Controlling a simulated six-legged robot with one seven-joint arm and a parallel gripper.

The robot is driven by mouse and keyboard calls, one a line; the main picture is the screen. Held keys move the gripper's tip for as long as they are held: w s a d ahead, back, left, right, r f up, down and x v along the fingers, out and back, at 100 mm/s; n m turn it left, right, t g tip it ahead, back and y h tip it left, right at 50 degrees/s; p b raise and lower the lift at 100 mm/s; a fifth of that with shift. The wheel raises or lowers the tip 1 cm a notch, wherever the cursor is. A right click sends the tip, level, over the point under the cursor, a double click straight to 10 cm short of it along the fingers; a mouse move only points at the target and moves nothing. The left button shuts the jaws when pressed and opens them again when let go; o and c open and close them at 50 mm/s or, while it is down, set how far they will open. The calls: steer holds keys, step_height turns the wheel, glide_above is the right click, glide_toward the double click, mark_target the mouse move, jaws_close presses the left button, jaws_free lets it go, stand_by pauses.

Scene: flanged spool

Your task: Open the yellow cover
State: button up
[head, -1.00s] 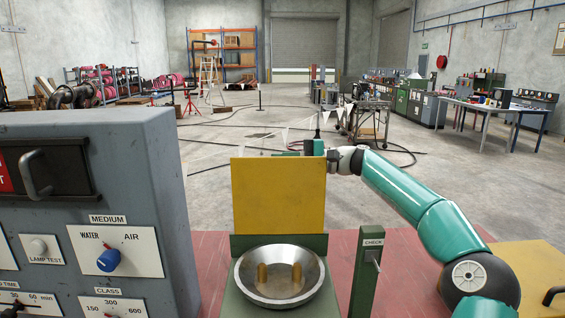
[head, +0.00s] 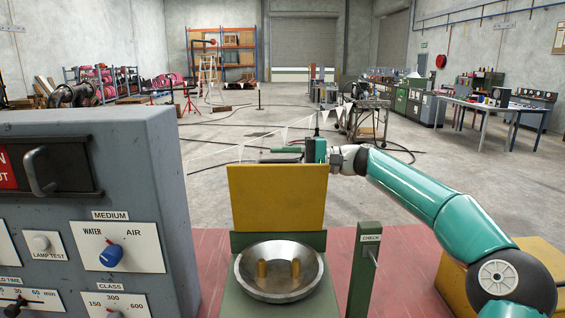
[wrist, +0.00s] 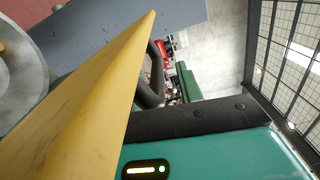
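The yellow cover (head: 277,199) stands roughly upright behind the metal bowl (head: 280,272) in the head view, leaving the bowl and its two brass posts uncovered. In the wrist view the cover (wrist: 85,85) shows close up as a slanted yellow panel. My gripper (head: 286,154) is at the cover's top edge, on its far side. In the wrist view a dark curved bar (wrist: 150,88), perhaps a handle, lies beyond the cover's edge next to a green finger. The cover hides part of this, so I cannot tell whether the fingers grip it.
A grey control panel (head: 95,215) stands close on the left. A green post marked CHECK (head: 365,270) is right of the bowl. A yellow box (head: 540,270) is at the lower right, partly behind my arm. Open floor lies beyond the cover.

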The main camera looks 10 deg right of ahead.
steer(key=s+d, duration=0.2)
steer(key=d, duration=1.1)
steer(key=shift+s+d, duration=0.25)
steer(key=shift+s, duration=0.05)
steer(key=shift+s+f, duration=0.1)
